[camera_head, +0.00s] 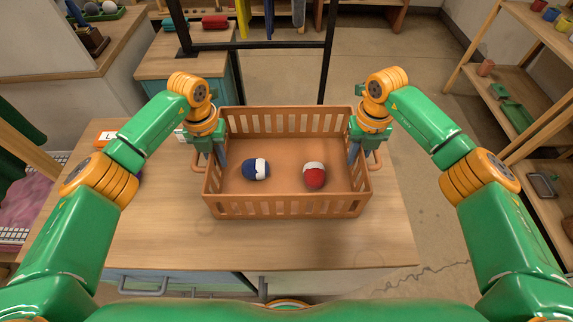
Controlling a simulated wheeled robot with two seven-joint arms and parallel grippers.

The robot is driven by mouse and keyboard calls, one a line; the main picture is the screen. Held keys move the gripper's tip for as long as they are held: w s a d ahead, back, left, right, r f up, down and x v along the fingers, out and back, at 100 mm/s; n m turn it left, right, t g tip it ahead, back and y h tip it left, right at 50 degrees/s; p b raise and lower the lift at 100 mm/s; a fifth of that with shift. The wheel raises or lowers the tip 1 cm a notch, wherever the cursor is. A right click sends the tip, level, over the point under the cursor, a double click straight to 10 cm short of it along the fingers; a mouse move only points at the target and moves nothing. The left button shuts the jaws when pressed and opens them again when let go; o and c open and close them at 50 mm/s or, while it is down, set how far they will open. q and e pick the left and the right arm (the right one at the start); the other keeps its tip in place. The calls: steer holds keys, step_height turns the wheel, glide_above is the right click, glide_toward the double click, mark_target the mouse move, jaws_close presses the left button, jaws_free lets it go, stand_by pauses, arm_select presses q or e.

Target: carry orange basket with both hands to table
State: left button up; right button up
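The orange basket (285,208) is upright over the wooden table in the middle of the view, with slatted walls and a loop handle at each short side. A blue and white ball (256,169) and a red and white ball (314,175) lie inside it. My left gripper (209,157) points down at the basket's left wall, and one finger shows inside the rim. My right gripper (363,154) is likewise at the right wall. The gripper bodies partly hide the handles and outer fingers, so I cannot tell whether they grip.
A black metal frame (326,60) stands behind. Shelves (515,80) line the right, and open floor (420,80) lies between.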

arm_select(q)
jaws_close()
arm_select(e)
jaws_close()
arm_select(q)
steer(key=shift+r, duration=0.1)
arm_select(e)
steer(key=shift+r, duration=0.1)
stand_by(1.0)
